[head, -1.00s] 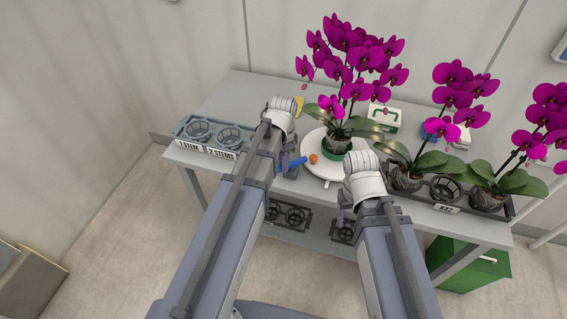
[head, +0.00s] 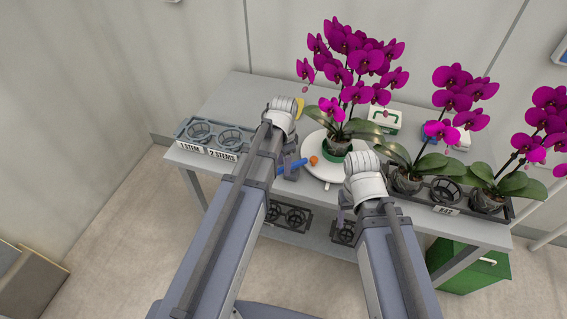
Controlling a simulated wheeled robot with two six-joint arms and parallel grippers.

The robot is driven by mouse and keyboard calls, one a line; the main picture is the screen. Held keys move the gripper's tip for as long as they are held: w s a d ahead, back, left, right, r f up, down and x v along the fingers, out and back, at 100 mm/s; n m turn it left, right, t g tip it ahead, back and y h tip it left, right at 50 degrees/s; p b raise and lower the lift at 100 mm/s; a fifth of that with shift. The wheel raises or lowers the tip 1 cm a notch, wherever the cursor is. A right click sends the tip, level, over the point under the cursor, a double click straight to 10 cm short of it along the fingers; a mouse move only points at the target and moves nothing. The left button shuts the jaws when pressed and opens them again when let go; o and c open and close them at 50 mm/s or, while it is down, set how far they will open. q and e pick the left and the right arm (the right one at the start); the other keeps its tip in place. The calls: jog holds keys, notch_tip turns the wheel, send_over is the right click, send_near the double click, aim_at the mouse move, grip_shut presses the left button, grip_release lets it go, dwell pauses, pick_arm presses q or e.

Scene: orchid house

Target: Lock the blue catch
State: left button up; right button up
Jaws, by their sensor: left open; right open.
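A blue catch (head: 292,168) with an orange knob (head: 314,160) beside its right end sits at the front left of a round white turntable (head: 318,176). The catch is small here, and I cannot tell whether it is locked. A magenta orchid in a green-based pot (head: 338,148) stands on the turntable. My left gripper (head: 282,162) is open at the left end of the catch; its arm partly covers that area, and I cannot tell whether they touch. My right gripper (head: 343,205) is open, pointing down at the bench's front edge, right of the catch.
A grey tray labelled 1 STEM and 2 STEMS (head: 180,146) stands at the left. A dark tray with potted orchids (head: 508,212) is at the right. A white and green box (head: 385,119) is behind.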

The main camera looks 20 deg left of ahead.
pick_arm(q)
notch_tip(320, 180, up, 7)
jog(key=p, duration=0.7)
jog(key=shift+r, duration=0.2)
jog(key=shift+f, duration=0.1)
jog(key=s+d+n+y, duration=0.1)
jog(key=s+d+n, duration=0.4)
jog(key=s+d, duration=0.6)
jog(key=s, duration=0.3)
jog(key=shift+d+n, duration=0.15)
jog(key=shift+n, duration=0.25)
